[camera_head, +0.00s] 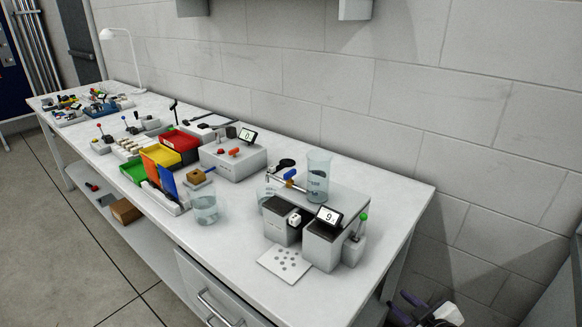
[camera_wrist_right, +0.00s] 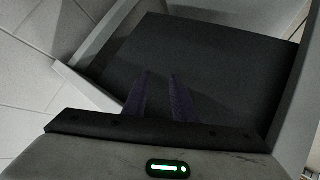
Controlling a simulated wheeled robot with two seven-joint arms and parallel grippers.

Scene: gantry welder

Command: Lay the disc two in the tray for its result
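A white card (camera_head: 284,264) with several small grey round spots lies at the front of the bench; I cannot tell whether these are the discs or which is disc two. Red (camera_head: 178,140), yellow (camera_head: 162,154) and green (camera_head: 134,172) trays stand in a row at mid-bench; no disc can be made out in them. My right gripper (camera_head: 412,305) is low beyond the bench's right end, away from the card. In the right wrist view its purple fingers (camera_wrist_right: 160,76) are apart with nothing between them. My left gripper is not in view.
A grey machine (camera_head: 325,243) with a display reading 9 stands behind the card. A glass beaker (camera_head: 318,178) stands on the raised platform, another (camera_head: 205,208) on the bench. A white box (camera_head: 232,160) carries a second display. The bench's front right corner is clear.

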